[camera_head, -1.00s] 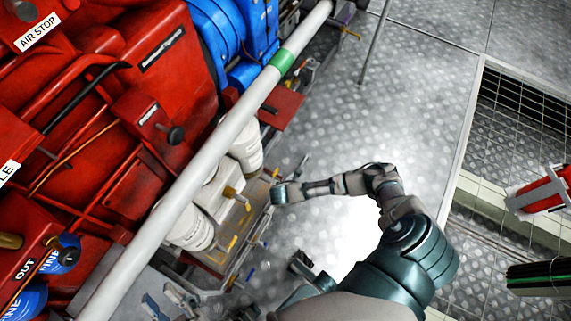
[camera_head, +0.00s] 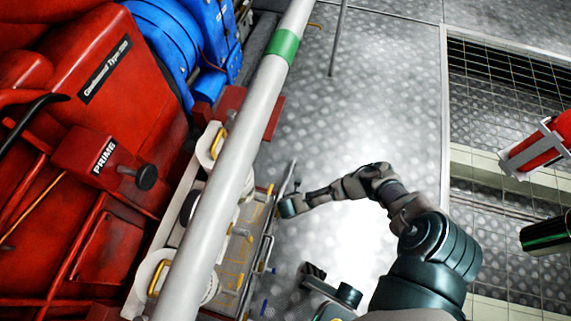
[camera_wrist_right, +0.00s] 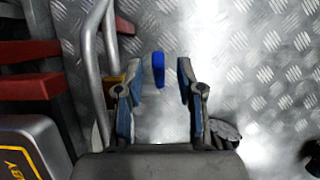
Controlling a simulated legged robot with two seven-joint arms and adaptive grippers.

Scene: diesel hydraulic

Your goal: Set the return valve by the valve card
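My right gripper (camera_wrist_right: 160,95) is open, with its two blue-padded fingers apart. A narrow blue piece (camera_wrist_right: 158,70) shows between the fingertips in the right wrist view; I cannot tell whether it is the return valve's handle or how far off it is. In the head view my right arm comes in from the lower right, and its end (camera_head: 289,206) is beside a framed panel with several yellow levers (camera_head: 241,232). A small blue handle (camera_head: 264,306) shows lower on that panel. I cannot make out a valve card. My left gripper is not clearly in view.
A long grey pipe (camera_head: 228,180) with a green band (camera_head: 285,45) crosses in front of the white canisters (camera_head: 210,148). Red machinery (camera_head: 105,90) fills the left. Tread-plate floor (camera_head: 375,100) is open to the right. A red cylinder (camera_head: 538,150) stands at the right edge.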

